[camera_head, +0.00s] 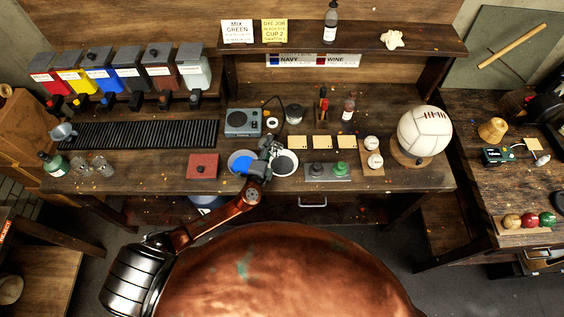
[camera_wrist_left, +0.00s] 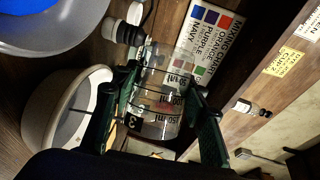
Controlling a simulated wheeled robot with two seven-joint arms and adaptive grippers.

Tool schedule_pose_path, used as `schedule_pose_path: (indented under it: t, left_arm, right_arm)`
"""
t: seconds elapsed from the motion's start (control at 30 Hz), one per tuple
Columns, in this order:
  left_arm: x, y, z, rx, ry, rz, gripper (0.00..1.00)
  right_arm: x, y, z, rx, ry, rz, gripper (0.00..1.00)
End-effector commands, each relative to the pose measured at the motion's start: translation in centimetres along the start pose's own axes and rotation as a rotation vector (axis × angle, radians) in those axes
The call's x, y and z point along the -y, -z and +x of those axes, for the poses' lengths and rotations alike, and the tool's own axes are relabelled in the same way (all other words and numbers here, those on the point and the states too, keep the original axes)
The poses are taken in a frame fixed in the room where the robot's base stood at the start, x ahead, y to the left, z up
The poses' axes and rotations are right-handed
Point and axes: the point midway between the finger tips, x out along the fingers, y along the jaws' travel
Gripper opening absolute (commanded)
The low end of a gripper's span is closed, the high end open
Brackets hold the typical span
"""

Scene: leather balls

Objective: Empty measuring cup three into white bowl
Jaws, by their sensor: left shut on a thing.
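My left gripper (camera_head: 262,160) is shut on a clear measuring cup (camera_wrist_left: 160,95) with black ml marks and a "3" on it. In the left wrist view the cup sits between the green fingers (camera_wrist_left: 160,100). I cannot tell how much it holds. The white bowl (camera_head: 290,171) is just right of the gripper in the head view, and the gripper partly covers it. It also shows in the left wrist view (camera_wrist_left: 36,125), beside the cup. A second bowl with blue liquid (camera_head: 242,162) is left of the gripper; it shows at the wrist view's upper left (camera_wrist_left: 65,40). My right gripper is not in view.
A scale-like grey device (camera_head: 243,122) stands behind the bowls. A red block (camera_head: 203,166) lies to the left and a tray with dark and green items (camera_head: 328,171) to the right. A large white ball (camera_head: 424,131) is farther right. Two clear cups (camera_head: 92,165) stand far left.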

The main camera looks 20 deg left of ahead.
Motion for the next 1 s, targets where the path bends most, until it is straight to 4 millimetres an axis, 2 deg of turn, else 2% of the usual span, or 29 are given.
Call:
schedule_pose_path:
  t: [1.0]
  left_arm:
    - [0.37, 0.27, -0.14, 0.011, 0.032, 0.077, 0.10]
  right_arm:
    - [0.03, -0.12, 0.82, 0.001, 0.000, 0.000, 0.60]
